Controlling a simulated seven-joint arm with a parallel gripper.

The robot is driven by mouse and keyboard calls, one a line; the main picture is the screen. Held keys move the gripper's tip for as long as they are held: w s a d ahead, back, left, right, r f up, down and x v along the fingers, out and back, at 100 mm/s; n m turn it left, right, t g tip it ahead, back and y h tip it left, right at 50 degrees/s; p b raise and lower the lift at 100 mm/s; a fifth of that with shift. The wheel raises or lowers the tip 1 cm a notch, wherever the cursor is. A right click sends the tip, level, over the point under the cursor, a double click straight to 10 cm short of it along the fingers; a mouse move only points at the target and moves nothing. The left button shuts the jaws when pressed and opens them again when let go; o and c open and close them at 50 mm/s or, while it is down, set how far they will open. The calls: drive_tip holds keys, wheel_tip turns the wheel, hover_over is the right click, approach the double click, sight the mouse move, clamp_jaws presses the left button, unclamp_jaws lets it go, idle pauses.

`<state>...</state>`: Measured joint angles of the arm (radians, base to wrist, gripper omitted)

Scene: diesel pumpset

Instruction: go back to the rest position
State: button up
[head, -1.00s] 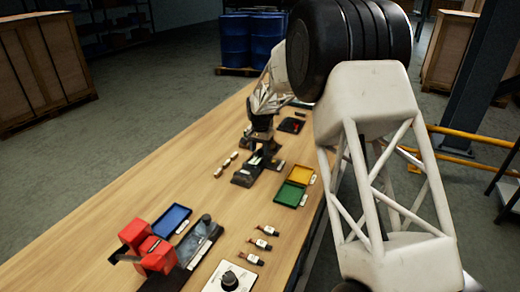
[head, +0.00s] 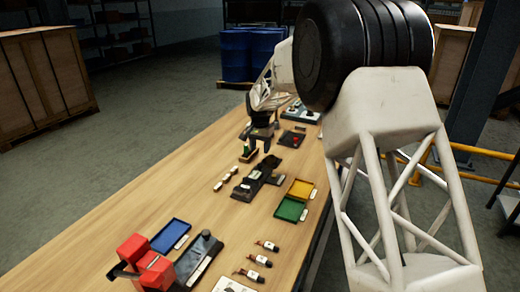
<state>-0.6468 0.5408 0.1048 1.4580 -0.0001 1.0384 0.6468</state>
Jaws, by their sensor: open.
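My gripper (head: 262,142) is at the end of my white lattice arm, above the far half of the wooden workbench (head: 130,215). It points down and holds nothing that I can see. It is small and dark in this view, so its fingertips are hard to make out. It hangs just beyond a dark fixture (head: 256,178) on the bench and near a small dark block with a green item (head: 247,154). My black ribbed joint and upper arm cover the right part of the view.
A red vise (head: 146,262), a blue tray (head: 170,235), a green tray (head: 290,209) and a yellow tray (head: 300,189) sit on the bench. Several small bottles (head: 258,260) lie at the front right. Blue drums (head: 250,55) stand beyond the bench. The bench's left side is clear.

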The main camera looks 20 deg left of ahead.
drive_tip(key=shift+d, duration=0.1)
idle(0.3)
drive_tip(key=s+d+r, duration=0.5)
drive_tip(key=d+r, duration=0.1)
drive_tip(key=d, duration=0.6)
drive_tip(key=s+d+r+t, duration=0.1)
drive_tip(key=s+d+r, duration=0.45)
drive_tip(key=d, duration=0.75)
drive_tip(key=s+d+r, duration=0.5)
drive_tip(key=d+r, duration=0.2)
drive_tip(key=d, duration=0.5)
drive_tip(key=s+d+t, duration=0.1)
drive_tip(key=s+d, duration=1.3)
drive_tip(key=s, duration=0.1)
drive_tip(key=s+d+f, duration=0.2)
drive_tip(key=s+d, duration=0.2)
drive_tip(key=s, duration=0.5)
drive_tip(key=s+d+f, duration=0.2)
drive_tip(key=s+d, duration=0.2)
drive_tip(key=s, duration=0.5)
drive_tip(key=shift+f+t, duration=0.3)
drive_tip(key=shift+f, duration=0.1)
